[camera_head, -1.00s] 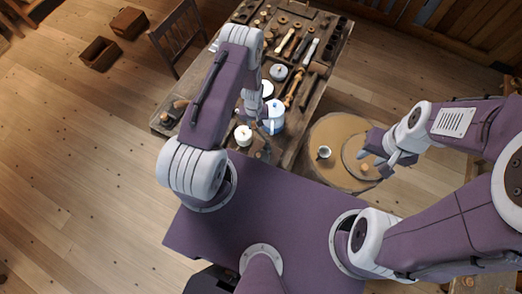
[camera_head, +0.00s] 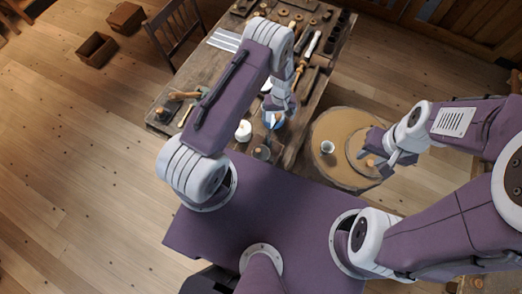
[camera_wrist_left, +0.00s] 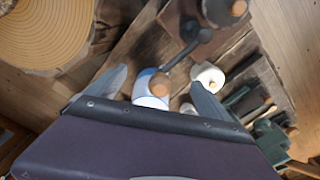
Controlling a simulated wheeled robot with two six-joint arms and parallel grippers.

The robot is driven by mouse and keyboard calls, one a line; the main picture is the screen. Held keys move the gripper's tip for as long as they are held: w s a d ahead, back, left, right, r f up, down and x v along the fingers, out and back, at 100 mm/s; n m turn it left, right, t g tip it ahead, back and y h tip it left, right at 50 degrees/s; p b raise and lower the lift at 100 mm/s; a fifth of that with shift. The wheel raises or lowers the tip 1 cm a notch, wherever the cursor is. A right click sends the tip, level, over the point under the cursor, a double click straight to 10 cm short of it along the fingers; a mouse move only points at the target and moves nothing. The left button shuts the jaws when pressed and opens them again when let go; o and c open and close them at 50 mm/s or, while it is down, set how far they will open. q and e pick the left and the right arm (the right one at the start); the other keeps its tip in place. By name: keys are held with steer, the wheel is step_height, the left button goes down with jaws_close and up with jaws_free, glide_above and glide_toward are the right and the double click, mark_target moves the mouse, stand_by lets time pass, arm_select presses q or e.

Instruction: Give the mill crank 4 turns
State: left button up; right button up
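In the left wrist view, the mill (camera_wrist_left: 222,10) stands at the top, partly cut off by the frame edge. Its dark crank (camera_wrist_left: 186,42) slopes down and left to a round brown knob (camera_wrist_left: 159,86). My left gripper (camera_wrist_left: 156,96) is open, with the knob showing between its fingers; its depth against them is unclear. In the head view, a small dark shape that seems to be the mill (camera_head: 262,152) stands at the table's near edge, and my left gripper (camera_head: 277,112) is beyond it, over the blue-white pot. My right gripper (camera_head: 384,158) is over the round table; its finger gap is unclear.
The blue-white pot (camera_wrist_left: 150,97) is close behind the knob, with a white pot (camera_wrist_left: 209,76) beside it. The long workbench (camera_head: 215,62) holds many tools. The round table (camera_head: 325,175) carries a cup (camera_head: 327,147). Open floor lies left.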

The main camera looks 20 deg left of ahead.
arm_select(q)
steer(key=shift+r, duration=0.1)
step_height(320, 180, up, 7)
steer(key=p, duration=0.4)
steer(key=shift+p, duration=0.4)
